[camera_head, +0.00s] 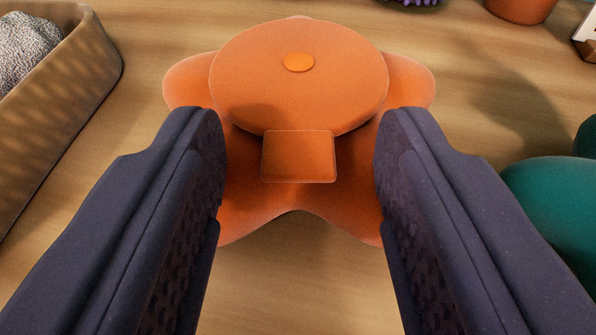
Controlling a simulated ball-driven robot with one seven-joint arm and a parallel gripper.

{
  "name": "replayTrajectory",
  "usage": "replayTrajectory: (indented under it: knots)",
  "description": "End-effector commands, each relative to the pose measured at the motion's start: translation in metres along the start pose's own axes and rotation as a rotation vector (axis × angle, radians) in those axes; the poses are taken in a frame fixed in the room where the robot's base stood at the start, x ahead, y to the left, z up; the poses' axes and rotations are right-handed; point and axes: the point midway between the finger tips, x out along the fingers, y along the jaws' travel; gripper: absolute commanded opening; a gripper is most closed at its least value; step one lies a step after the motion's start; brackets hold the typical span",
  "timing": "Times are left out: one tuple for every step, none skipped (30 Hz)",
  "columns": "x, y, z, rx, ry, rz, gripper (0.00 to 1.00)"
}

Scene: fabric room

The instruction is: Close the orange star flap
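The orange star (268,205) lies on the wooden surface in the upper middle of the view. On it is a round orange flap (298,100) with a small lighter oval (298,62) near its far edge. A square orange tab (298,157) sits at the flap's near edge. Whether the flap is raised or flat is hard to tell from above. My gripper (299,130) is open, its two dark fingers spread to the left and right of the tab and over the star's near arms. Nothing is between the fingertips except the view of the star.
A tan fabric bin (85,75) with a speckled grey item (25,45) stands at the left. A teal rounded object (555,205) is close to my right finger. A terracotta pot (520,8) and a purple-tipped item (415,3) are at the back. Wood nearer than the star is clear.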

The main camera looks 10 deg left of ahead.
Motion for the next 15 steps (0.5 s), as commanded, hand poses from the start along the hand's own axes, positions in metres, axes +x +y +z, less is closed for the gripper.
replayTrajectory:
  knots:
    - [0.0,0.0,0.0,0.0,0.0,0.0,0.49]
    - [0.0,0.0,0.0,0.0,0.0,0.0,0.49]
    - [0.0,0.0,0.0,0.0,0.001,0.0,0.49]
    - [0.0,0.0,0.0,0.0,0.001,0.0,0.49]
    - [0.0,0.0,0.0,0.0,0.001,0.0,0.49]
    - [-0.002,0.0,-0.001,0.0,0.001,0.0,0.49]
    - [-0.004,0.0,-0.001,0.0,0.0,0.001,0.49]
    - [-0.007,0.001,-0.001,0.0,0.0,0.001,0.49]
    - [-0.012,0.001,-0.002,0.0,-0.001,0.002,0.49]
    - [-0.017,0.001,-0.002,0.001,-0.001,0.002,0.49]
    - [-0.023,0.0,-0.003,0.001,-0.001,0.001,0.49]
    - [-0.031,0.001,-0.004,0.001,0.0,0.003,0.49]
    - [-0.037,0.001,-0.003,0.001,-0.002,0.004,0.49]
    - [-0.043,0.001,-0.003,0.0,-0.002,0.002,0.49]
    - [-0.05,0.001,-0.004,0.0,0.0,0.003,0.49]
